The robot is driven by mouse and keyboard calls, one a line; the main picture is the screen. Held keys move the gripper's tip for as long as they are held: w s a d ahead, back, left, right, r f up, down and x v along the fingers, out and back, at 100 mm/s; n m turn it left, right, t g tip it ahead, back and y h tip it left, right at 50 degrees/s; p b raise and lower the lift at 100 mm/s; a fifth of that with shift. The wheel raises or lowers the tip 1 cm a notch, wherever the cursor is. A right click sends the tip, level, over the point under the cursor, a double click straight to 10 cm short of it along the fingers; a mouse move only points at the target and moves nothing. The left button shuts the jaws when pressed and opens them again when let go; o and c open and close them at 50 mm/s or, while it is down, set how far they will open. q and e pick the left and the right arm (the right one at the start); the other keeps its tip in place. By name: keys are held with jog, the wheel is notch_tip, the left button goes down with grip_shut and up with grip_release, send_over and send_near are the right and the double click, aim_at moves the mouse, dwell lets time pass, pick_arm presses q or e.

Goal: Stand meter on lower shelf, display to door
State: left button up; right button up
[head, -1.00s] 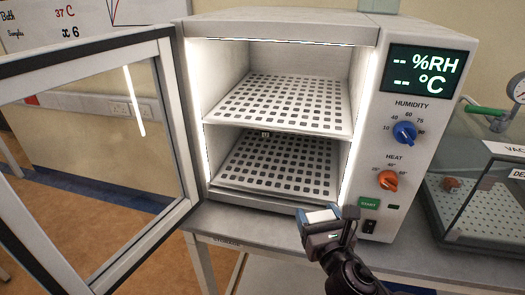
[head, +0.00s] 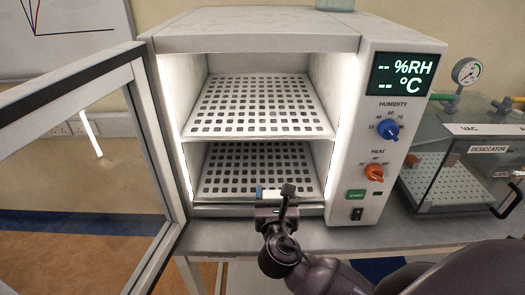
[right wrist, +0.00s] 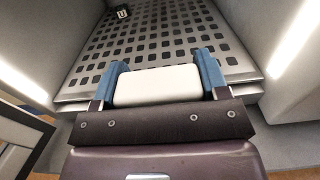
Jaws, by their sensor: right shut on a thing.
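My right gripper (head: 273,192) is shut on a small white block-like thing, the meter (head: 271,194), just in front of the chamber's lower opening. In the right wrist view the meter (right wrist: 158,87) sits between the two blue fingers (right wrist: 163,76) and shows a plain white face; I cannot see its display. The perforated lower shelf (head: 250,158) is directly behind the gripper; the wrist view shows a perforated shelf (right wrist: 200,25) just beyond the fingers. The glazed door (head: 158,140) stands wide open on the left. My left gripper is out of view.
The upper shelf (head: 262,88) is empty and lies above the lower opening. The control panel (head: 398,130) is right of the opening, with a glass desiccator (head: 465,175) beyond. The lower shelf looks largely clear.

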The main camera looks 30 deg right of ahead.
jog(key=x, duration=1.7)
jog(key=shift+w, duration=0.1)
jog(key=shift+f, duration=0.35)
jog(key=shift+f, duration=0.2)
jog(key=o, duration=0.9)
jog(key=shift+o, duration=0.2)
jog(key=shift+r, duration=0.1)
jog(key=shift+r, duration=0.15)
jog(key=v, duration=1.2)
jog(key=shift+a, duration=0.1)
